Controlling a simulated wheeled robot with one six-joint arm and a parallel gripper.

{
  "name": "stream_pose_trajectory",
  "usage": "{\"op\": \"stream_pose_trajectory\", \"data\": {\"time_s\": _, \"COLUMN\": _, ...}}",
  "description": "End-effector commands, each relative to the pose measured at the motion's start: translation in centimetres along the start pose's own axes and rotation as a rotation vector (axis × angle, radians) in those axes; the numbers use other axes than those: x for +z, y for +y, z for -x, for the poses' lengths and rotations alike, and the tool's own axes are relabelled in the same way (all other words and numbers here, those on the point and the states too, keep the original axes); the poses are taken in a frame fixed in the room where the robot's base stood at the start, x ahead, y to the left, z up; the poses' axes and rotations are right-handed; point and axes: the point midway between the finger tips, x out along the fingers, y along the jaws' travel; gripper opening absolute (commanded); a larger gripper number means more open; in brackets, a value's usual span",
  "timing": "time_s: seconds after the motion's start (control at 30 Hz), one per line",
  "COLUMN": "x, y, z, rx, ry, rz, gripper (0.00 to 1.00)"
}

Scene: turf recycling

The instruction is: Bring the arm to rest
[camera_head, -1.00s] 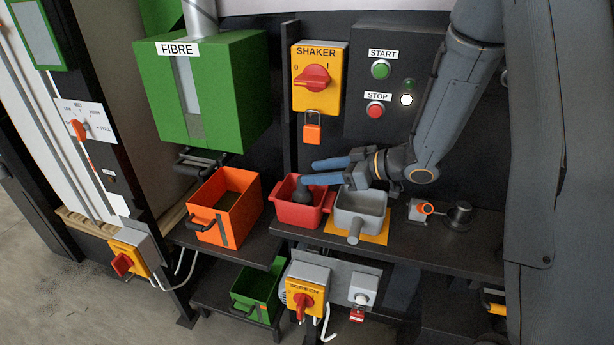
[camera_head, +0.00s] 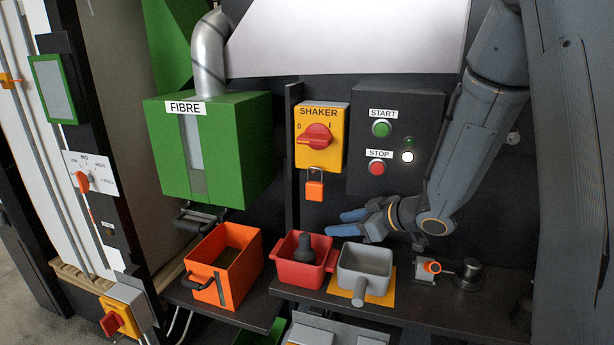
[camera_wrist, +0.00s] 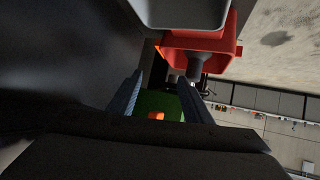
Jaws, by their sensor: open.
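My gripper (camera_head: 347,222) is open and empty, with blue fingers pointing left. In the head view it appears just behind and above the red bin (camera_head: 300,273) and the grey bin (camera_head: 365,258) on the dark shelf. A dark grey knobbed object (camera_head: 305,248) stands in the red bin. In the wrist view my gripper (camera_wrist: 160,92) shows two spread fingers with nothing between them. My arm comes down from the upper right.
An orange bin (camera_head: 235,262) stands left on the shelf under the green FIBRE box (camera_head: 235,150). The yellow SHAKER switch (camera_head: 320,135) and START/STOP panel (camera_head: 395,135) are on the back wall. A small orange-ringed device (camera_head: 427,268) sits right of the grey bin.

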Motion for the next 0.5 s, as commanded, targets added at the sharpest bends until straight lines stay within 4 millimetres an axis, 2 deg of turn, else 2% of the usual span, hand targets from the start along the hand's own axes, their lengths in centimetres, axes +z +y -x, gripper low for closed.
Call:
{"op": "stream_pose_trajectory", "data": {"time_s": 0.13, "x": 2.5, "y": 2.9, "z": 2.0, "rx": 0.233, "ry": -0.186, "rz": -0.087, "gripper": 0.45}}
{"op": "stream_pose_trajectory", "data": {"time_s": 0.27, "x": 6.0, "y": 3.0, "z": 5.6, "rx": 0.389, "ry": -0.38, "rz": -0.224, "gripper": 0.45}}
{"op": "stream_pose_trajectory", "data": {"time_s": 0.37, "x": 8.8, "y": 0.8, "z": 8.7, "rx": 0.456, "ry": -0.531, "rz": -0.357, "gripper": 0.45}}
{"op": "stream_pose_trajectory", "data": {"time_s": 0.5, "x": 11.8, "y": -4.1, "z": 12.3, "rx": 0.473, "ry": -0.707, "rz": -0.544, "gripper": 0.45}}
